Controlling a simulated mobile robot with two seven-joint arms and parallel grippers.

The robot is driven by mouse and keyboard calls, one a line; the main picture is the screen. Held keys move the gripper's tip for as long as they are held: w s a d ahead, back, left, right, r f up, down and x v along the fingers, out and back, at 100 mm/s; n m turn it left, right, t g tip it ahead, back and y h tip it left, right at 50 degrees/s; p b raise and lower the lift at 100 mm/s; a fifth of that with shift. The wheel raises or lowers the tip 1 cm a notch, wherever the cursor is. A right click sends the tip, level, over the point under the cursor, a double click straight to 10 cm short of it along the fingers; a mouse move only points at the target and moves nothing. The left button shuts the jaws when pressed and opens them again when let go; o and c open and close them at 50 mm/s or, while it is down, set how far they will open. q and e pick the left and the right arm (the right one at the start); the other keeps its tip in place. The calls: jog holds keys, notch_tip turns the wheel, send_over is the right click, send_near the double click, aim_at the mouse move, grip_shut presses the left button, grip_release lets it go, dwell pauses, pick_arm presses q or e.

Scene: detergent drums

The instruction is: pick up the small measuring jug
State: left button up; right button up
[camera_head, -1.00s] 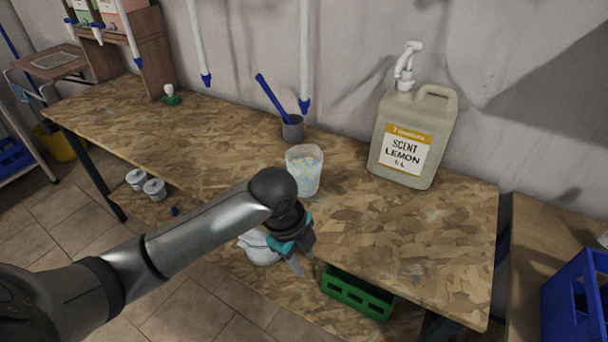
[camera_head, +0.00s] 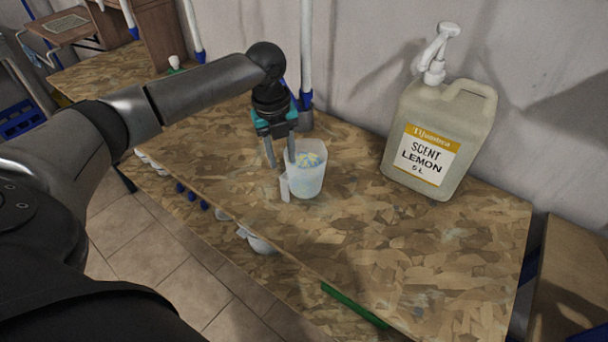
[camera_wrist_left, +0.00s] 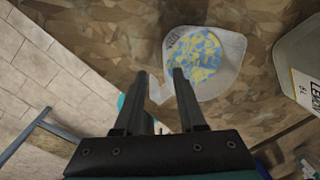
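The small measuring jug (camera_head: 309,178) is a translucent white cup with blue and yellow contents. It stands upright on the chipboard bench (camera_head: 400,255), with its pale handle (camera_head: 284,188) on the left side. My left gripper (camera_head: 281,164) is open, fingers pointing down at the jug's left side, over the handle. In the left wrist view the jug (camera_wrist_left: 213,50) lies just beyond the fingers (camera_wrist_left: 160,74), and its handle (camera_wrist_left: 160,92) shows in the gap between them. I cannot tell whether the fingers touch it. My right gripper is not in view.
A large Scent Lemon canister (camera_head: 437,135) with a pump stands to the right of the jug. White pipes with blue ends come down the wall behind. A green crate edge (camera_head: 352,304) shows below the bench front.

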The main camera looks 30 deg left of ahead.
aim_at(292, 191)
pick_arm(q)
notch_tip(292, 191, down, 3)
jog(key=shift+w+d+f, duration=0.1)
jog(key=shift+w+f, duration=0.05)
jog(key=shift+w+d+f+b, duration=0.1)
jog(key=shift+f+b, duration=0.3)
jog(key=shift+f, duration=0.25)
jog(key=f, duration=0.1)
jog(key=f+b, duration=0.1)
jog(key=f, duration=0.2)
jog(key=shift+w+d+f, duration=0.3)
jog(key=shift+d+f, duration=0.1)
jog(key=shift+r, duration=0.1)
grip_shut()
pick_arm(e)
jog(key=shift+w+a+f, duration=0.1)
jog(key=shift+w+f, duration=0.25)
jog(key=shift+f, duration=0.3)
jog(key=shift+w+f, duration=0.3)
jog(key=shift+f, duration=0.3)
